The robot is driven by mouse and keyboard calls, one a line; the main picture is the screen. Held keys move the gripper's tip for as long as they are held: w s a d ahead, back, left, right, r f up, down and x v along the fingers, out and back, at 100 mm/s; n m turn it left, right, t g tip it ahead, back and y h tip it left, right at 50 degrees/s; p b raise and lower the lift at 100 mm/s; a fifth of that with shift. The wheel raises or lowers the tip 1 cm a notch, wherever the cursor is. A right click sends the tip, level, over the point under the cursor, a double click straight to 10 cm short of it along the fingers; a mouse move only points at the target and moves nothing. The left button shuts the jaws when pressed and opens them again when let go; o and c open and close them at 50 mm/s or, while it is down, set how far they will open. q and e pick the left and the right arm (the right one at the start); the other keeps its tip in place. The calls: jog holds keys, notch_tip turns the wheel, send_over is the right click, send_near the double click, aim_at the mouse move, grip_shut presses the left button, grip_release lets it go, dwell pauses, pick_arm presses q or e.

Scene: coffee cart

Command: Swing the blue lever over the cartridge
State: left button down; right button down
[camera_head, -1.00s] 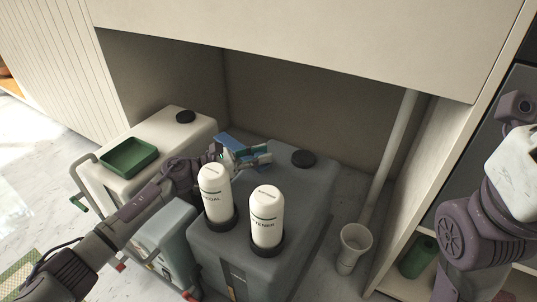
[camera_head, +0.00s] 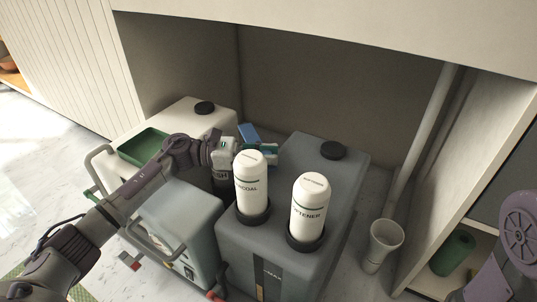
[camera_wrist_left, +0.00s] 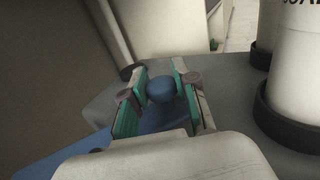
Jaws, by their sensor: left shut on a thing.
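The blue lever (camera_head: 248,133) shows partly behind the white CHARCOAL cartridge (camera_head: 251,178). In the left wrist view its rounded blue knob (camera_wrist_left: 162,89) sits between the teal pads of my left gripper (camera_wrist_left: 158,88), which is shut on it. My left gripper (camera_head: 266,152) reaches in from the left behind the CHARCOAL cartridge, which hides part of it. The white SOFTENER cartridge (camera_head: 310,203) stands upright to the right. Dark lettering ending in "SH" (camera_head: 221,177) shows on something below my left wrist, mostly hidden. My right gripper is out of view.
Both cartridges stand in dark collars on a dark grey tank (camera_head: 345,171) with a black cap (camera_head: 334,150). A pale tank (camera_head: 183,117) carries a green tray (camera_head: 146,146). A grey wheeled unit (camera_head: 185,213) stands in front. A white funnel (camera_head: 386,233) is at right.

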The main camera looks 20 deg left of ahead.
pick_arm(q)
jog(key=c, duration=0.9)
grip_release()
jog(key=shift+o, duration=0.2)
jog(key=shift+r, duration=0.1)
notch_tip(320, 180, up, 10)
jog(key=shift+f, duration=0.1)
jog(key=shift+c, duration=0.4)
